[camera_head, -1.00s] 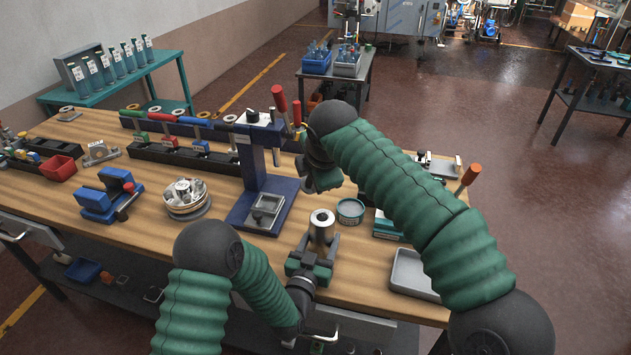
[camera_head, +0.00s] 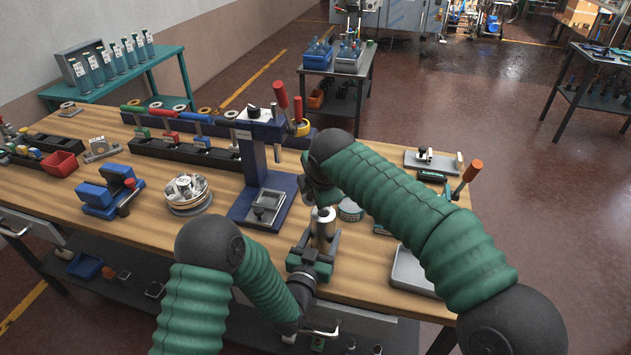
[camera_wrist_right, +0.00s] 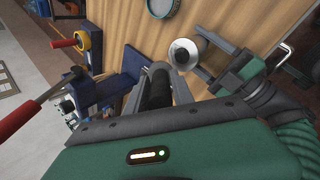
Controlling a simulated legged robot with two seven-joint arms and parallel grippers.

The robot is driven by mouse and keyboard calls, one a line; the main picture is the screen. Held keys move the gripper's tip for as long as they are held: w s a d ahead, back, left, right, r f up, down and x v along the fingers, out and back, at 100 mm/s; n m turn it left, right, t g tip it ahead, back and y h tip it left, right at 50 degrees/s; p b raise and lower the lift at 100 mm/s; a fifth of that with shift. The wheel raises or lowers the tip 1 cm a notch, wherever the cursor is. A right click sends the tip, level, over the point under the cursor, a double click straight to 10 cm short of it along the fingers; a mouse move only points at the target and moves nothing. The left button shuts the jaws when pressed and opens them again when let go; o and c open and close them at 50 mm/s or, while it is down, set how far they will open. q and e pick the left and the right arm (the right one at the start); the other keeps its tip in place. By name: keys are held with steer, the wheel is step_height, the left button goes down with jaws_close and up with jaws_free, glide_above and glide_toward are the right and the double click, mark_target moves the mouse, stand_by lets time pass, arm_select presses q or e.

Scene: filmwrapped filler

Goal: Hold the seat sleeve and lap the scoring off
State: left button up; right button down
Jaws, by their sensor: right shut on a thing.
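The seat sleeve (camera_head: 321,243) is a bright metal cylinder standing upright at the front middle of the bench. My left gripper (camera_head: 316,250) has its fingers closed around the sleeve's sides. The sleeve also shows in the right wrist view (camera_wrist_right: 185,52), between the left fingertips. My right gripper (camera_wrist_right: 160,85) is shut on a dark cylindrical handle (camera_wrist_right: 157,90). In the head view, a narrow metal piece (camera_head: 324,214) below the right gripper overlaps the sleeve's top. I cannot tell whether it is inside the bore. The right fingers are mostly hidden by my arm there.
A round green tin (camera_head: 350,211) stands just behind and right of the sleeve, partly hidden by my right arm. A blue press stand (camera_head: 243,208) is close on the left. A grey tray (camera_head: 408,271) lies at right. Bare wood lies between stand and sleeve.

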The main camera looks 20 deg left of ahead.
steer(key=shift+f, duration=0.45)
steer(key=shift+w+d+f, duration=0.1)
steer(key=shift+d+f, duration=0.35)
steer(key=shift+f, duration=0.15)
steer(key=shift+d, duration=2.65)
steer(key=shift+a, duration=2.95)
steer(key=shift+a+r, duration=0.15)
steer(key=shift+r, duration=3.85)
steer(key=shift+f, duration=0.1)
